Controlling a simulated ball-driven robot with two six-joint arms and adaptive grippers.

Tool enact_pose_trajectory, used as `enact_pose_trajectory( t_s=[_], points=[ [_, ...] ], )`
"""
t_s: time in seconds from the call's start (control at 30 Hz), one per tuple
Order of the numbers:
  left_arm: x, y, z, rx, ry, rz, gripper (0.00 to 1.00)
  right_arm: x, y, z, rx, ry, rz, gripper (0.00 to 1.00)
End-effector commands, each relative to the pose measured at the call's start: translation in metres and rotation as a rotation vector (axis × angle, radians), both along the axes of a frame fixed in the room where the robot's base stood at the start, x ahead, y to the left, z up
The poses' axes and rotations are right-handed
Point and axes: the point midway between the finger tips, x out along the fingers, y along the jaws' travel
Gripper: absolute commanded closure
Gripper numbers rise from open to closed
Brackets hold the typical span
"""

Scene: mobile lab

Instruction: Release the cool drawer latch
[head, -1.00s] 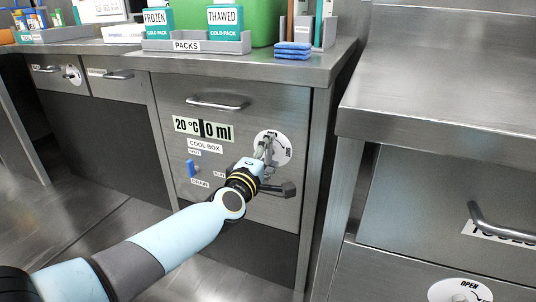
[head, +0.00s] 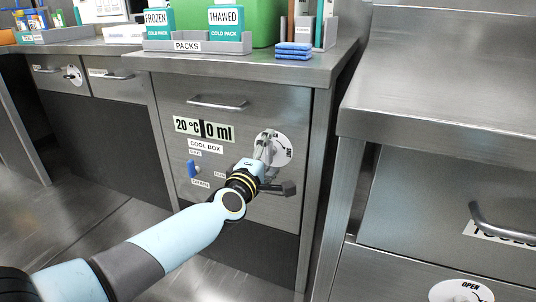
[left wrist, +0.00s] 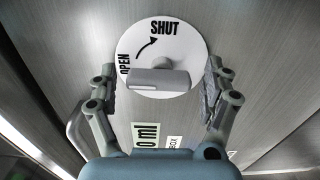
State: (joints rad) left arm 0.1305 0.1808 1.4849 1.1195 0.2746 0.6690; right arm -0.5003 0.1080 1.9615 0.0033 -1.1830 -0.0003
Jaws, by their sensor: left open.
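The cool drawer (head: 180,150) is a closed steel front under the counter, with a COOL BOX label. Its latch is a round white dial (head: 284,150) at the upper right of the front. In the left wrist view the latch dial (left wrist: 180,38) carries the words OPEN and SHUT with a curved arrow from OPEN to SHUT. A grey bar handle (left wrist: 158,80) crosses it. My left gripper (head: 265,148) is at the dial, with fingers open on either side of the bar and gaps at both ends. My right gripper is not in view.
A bar pull (head: 217,103) sits above the latch. The counter above holds a PACKS tray (head: 200,46) and blue cloths (head: 293,50). Another steel counter (head: 440,110) stands close on the right.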

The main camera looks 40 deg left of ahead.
Motion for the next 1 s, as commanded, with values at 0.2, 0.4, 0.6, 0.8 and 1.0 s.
enact_pose_trajectory(
  t_s=[0.2,0.4,0.6,0.8,1.0],
  points=[
    [-0.004,-0.001,0.0,0.001,0.0,0.0,0.17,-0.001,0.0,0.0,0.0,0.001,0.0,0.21],
    [-0.037,-0.009,-0.001,0.001,0.002,0.0,0.17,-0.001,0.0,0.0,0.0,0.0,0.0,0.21],
    [-0.081,-0.019,-0.001,0.001,0.002,0.0,0.17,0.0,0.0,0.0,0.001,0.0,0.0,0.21],
    [-0.109,-0.026,0.0,-0.001,0.001,0.001,0.17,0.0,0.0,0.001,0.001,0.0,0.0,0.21],
    [-0.117,-0.028,0.0,0.0,0.0,0.0,0.17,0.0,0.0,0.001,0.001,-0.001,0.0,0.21]
  ],
)
